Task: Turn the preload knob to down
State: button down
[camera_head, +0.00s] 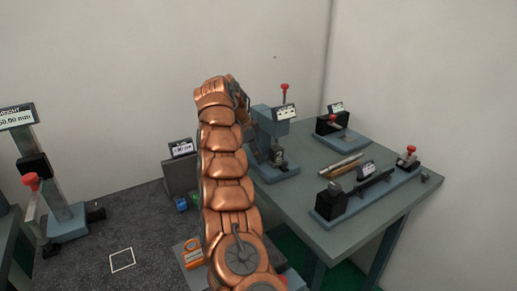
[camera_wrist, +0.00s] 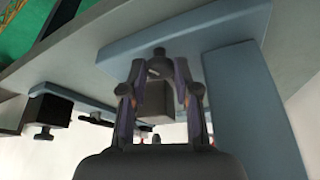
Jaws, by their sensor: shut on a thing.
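A blue-grey bench device (camera_head: 283,128) with a small display and a red-tipped lever stands on the table, beside my copper arm. In the wrist view, its flat blue-grey base (camera_wrist: 225,25) and broad column (camera_wrist: 250,90) lie behind my gripper (camera_wrist: 158,72). The two fingers are closed in around a small dark knob (camera_wrist: 158,53), which I take as the preload knob. A grey block (camera_wrist: 154,102) shows between the fingers. No marking for down is readable, so the knob's setting cannot be told. In the head view my arm hides the grip.
The grey-green table (camera_head: 300,215) also holds a long slide fixture (camera_head: 365,195), metal and brass rods (camera_head: 342,170) and a rear device (camera_head: 338,127). Another stand with a red knob (camera_head: 30,180) is at the left. Walls are close behind.

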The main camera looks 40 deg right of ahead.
jog(key=shift+d+r+m+g+y+p, duration=0.2)
jog(key=shift+m+p, duration=0.5)
jog(key=shift+p, duration=1.15)
jog(key=shift+a+r+m+g+y+p, duration=0.1)
jog(key=shift+m+g+p, duration=0.4)
jog(key=shift+p, duration=1.35)
jog(key=shift+w+f+m+p, duration=0.1)
jog(key=shift+f+m+p, duration=0.2)
jog(key=shift+m+p, duration=0.4)
jog(key=c, duration=0.8)
grip_release()
jog(key=shift+c, duration=0.2)
jog(key=shift+c, duration=0.3)
